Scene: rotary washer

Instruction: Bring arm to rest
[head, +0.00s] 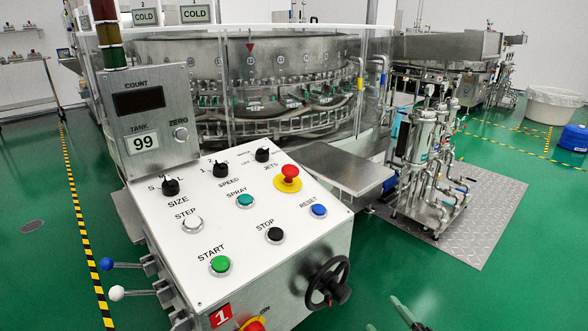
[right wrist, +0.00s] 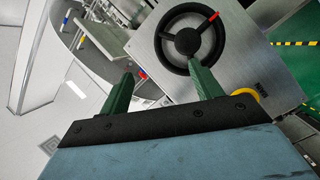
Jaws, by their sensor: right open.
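My right gripper (head: 388,318) shows only as green fingertips at the bottom edge of the head view, to the right of the control console (head: 180,232) and below and right of its black handwheel (head: 343,292). In the right wrist view my right gripper (right wrist: 161,68) has its two green fingers spread apart with nothing between them. The handwheel (right wrist: 188,40), with a red mark on its rim, appears beyond the fingertips on a grey metal panel (right wrist: 240,40). The fingers look apart from the wheel, though the distance is hard to tell. My left gripper is in neither view.
The console carries knobs, buttons, a red emergency stop (head: 288,176) and ball-ended levers (head: 117,293). Behind it stands the rotary washer (head: 250,80). A pipe-and-filter skid (head: 428,150) stands on a metal plate to the right.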

